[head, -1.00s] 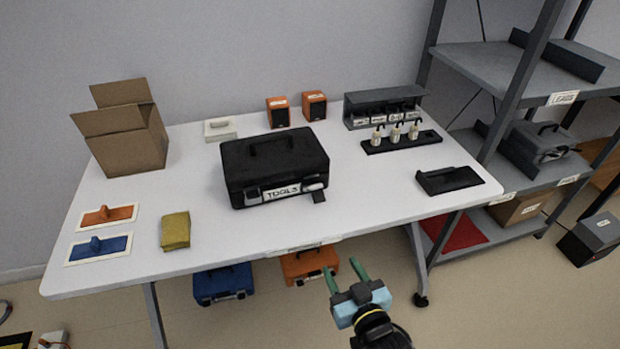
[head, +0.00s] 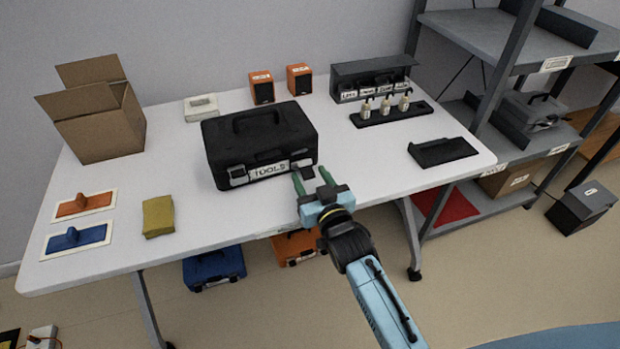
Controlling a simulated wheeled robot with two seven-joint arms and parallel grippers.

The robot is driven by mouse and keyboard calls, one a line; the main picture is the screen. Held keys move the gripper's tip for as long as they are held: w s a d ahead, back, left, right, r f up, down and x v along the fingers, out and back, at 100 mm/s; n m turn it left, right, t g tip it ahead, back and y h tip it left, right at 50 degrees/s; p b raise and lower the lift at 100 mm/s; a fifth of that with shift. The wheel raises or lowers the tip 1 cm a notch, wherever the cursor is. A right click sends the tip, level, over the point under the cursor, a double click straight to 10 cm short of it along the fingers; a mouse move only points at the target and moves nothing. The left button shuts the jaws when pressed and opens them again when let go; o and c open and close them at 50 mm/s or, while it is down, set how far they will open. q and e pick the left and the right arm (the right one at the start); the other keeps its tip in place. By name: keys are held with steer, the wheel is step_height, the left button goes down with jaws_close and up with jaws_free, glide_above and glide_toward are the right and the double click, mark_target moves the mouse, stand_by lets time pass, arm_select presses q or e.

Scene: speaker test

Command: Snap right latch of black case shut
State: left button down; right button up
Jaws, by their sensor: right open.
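The black case (head: 262,130) stands closed on the table, with its handle on top and a white "TOOLS" label (head: 269,170) on its front. The right latch (head: 307,173) is a small dark flap that sticks out from the case's front right, hanging open. The left latch (head: 238,174) lies against the front. My right gripper (head: 310,176) is open and empty at the case's front right. Its two green fingers show on either side of the right latch; I cannot tell whether they touch it. My left gripper is not in view.
The white table (head: 190,195) also holds an open cardboard box (head: 105,135), two floats at left, a yellow sponge (head: 158,216), two orange speakers, a bottle rack and a black tray (head: 443,152). Shelving stands at right.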

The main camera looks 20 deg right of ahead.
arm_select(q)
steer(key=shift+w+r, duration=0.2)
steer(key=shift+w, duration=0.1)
arm_select(e)
steer(key=shift+w, duration=0.55)
steer(key=c, duration=0.9)
